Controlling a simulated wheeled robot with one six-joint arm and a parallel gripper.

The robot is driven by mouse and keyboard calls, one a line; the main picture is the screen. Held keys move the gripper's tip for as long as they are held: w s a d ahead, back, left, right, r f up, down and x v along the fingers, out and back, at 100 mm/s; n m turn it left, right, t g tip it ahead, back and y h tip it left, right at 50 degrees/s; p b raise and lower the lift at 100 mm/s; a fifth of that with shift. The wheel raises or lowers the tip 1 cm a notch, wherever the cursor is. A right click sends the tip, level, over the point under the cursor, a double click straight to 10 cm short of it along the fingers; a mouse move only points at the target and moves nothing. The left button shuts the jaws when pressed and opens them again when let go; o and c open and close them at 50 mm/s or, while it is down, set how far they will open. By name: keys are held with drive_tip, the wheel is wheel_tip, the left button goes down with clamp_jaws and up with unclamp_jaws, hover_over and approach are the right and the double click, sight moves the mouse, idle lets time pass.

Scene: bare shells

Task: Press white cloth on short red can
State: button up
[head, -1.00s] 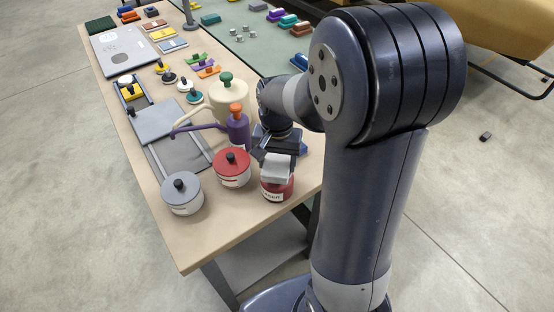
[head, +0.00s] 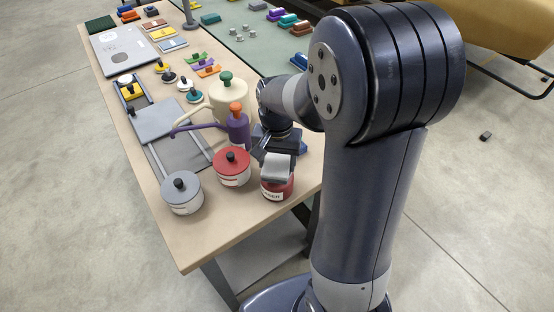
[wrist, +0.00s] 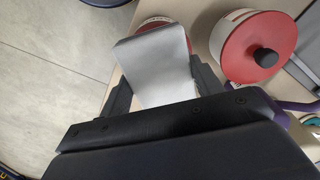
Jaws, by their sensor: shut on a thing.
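The white cloth (head: 277,167) is a pale folded piece held in my gripper (head: 276,155), directly over the short red can. In the wrist view the cloth (wrist: 157,66) lies between the two fingers of my gripper (wrist: 157,85). The short red can (head: 277,190) stands upright at the near right edge of the table, with a white label on its front. The cloth covers most of its top, and a red rim of the can (wrist: 153,25) shows beyond the cloth in the wrist view. The cloth appears to touch the can's top.
A red lidded pot (head: 231,168) stands just left of the can, and a grey lidded pot (head: 181,194) farther left. The table's front corner (head: 215,240) is bare.

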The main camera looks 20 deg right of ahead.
sight(277, 162)
wheel_tip(277, 162, up, 7)
drive_tip(key=p, duration=0.6)
idle(0.3)
idle(0.7)
